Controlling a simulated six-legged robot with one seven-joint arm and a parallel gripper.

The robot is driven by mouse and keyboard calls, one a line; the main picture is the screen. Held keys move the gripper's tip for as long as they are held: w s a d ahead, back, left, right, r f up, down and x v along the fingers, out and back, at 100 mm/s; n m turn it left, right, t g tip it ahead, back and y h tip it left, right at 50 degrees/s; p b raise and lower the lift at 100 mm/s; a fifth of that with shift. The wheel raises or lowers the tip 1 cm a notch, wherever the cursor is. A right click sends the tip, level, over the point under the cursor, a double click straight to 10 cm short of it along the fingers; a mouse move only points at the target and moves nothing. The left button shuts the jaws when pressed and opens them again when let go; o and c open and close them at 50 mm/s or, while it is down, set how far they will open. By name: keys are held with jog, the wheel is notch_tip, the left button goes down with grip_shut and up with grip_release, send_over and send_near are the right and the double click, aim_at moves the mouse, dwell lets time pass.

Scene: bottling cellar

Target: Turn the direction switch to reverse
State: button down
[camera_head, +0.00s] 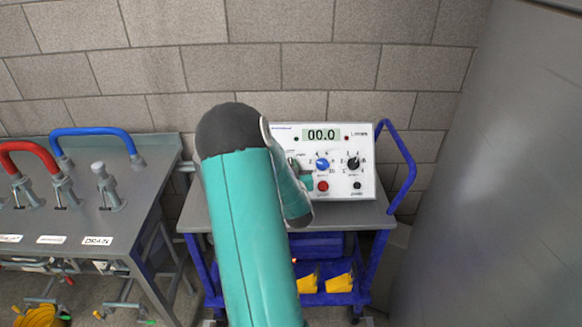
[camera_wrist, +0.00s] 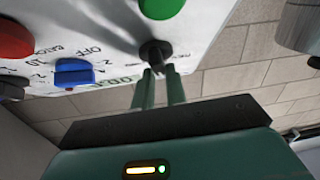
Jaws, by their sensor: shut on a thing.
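The white control box (camera_head: 365,131) stands on a trolley against the wall, its display reading 00.0. The direction switch appears to be the small dark knob (camera_wrist: 155,52) in the wrist view; in the head view it is the leftmost knob (camera_head: 292,161), partly beside my arm. My gripper (camera_wrist: 157,76) is shut on this knob, its two thin green fingers at the knob's sides. The fingertips are hidden behind my arm in the head view. The lettering by the knob is partly covered, so I cannot tell which way it points.
Close by are a green button (camera_wrist: 161,7), a blue knob (camera_head: 322,163), a black knob (camera_head: 353,163) and a red button (camera_head: 323,186). The trolley (camera_head: 350,217) has a blue handle (camera_head: 404,155). A bench (camera_head: 140,190) with hoses stands left; a large grey surface (camera_head: 490,190) stands right.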

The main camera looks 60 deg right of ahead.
jog(key=n+t+y, duration=0.1)
jog(key=n, duration=0.1)
jog(key=n+t+y, duration=0.1)
jog(key=n, duration=0.1)
jog(key=shift+s+d, duration=0.15)
jog(key=shift+d+r+n+t+y, duration=0.1)
jog(key=shift+n+t+y, duration=0.45)
jog(key=shift+n+y, duration=0.75)
jog(key=shift+n+t+y, duration=0.55)
jog(key=shift+n+y, duration=0.15)
jog(key=shift+n, duration=1.1)
jog(key=c, duration=1.4)
grip_release()
jog(key=shift+c, duration=0.2)
jog(key=v, duration=1.3)
jog(key=shift+s, duration=0.4)
